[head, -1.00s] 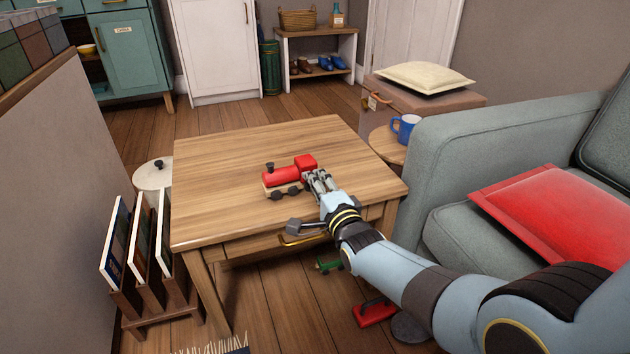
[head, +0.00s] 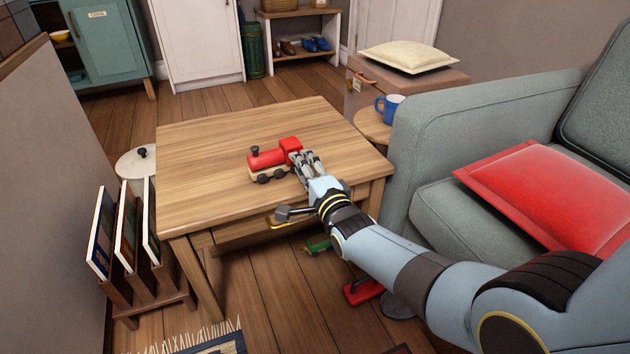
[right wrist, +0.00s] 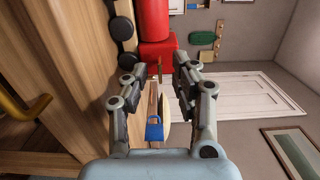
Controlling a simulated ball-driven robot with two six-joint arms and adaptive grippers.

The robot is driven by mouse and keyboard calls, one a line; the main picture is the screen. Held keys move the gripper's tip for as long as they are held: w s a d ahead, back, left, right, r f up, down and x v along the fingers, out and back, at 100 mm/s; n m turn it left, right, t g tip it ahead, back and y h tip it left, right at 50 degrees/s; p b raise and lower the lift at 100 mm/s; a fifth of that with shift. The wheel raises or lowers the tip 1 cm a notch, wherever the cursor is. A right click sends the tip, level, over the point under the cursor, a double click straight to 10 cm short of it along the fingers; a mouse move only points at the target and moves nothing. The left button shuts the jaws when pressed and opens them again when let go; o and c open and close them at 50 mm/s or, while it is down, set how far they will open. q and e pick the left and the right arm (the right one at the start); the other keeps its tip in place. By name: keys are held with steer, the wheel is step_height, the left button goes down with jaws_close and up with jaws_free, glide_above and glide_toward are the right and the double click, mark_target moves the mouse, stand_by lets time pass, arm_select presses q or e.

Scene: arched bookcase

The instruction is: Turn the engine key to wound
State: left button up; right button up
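The red toy engine (head: 267,159) stands upright on its dark wheels on the wooden table (head: 200,140), near the table's right part. Its red cab (right wrist: 158,52) shows at the top of the right wrist view. A small brass-coloured piece, which looks like the key (right wrist: 160,71), sticks out from the cab end. My right gripper (head: 303,160) is at the cab end of the engine. In the right wrist view its two fingers (right wrist: 158,75) are apart, on either side of the key, with gaps showing. Whether the key is turned cannot be told. My left gripper is not in view.
A blue mug (head: 390,107) stands on a round side table right of the wooden table. The grey sofa (head: 440,140) with a red cushion (head: 550,190) is at the right. A book rack (head: 155,290) stands at the left. Much of the tabletop is clear.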

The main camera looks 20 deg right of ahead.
steer(key=s+d, duration=0.1)
steer(key=s, duration=0.9)
steer(key=shift+s, duration=0.4)
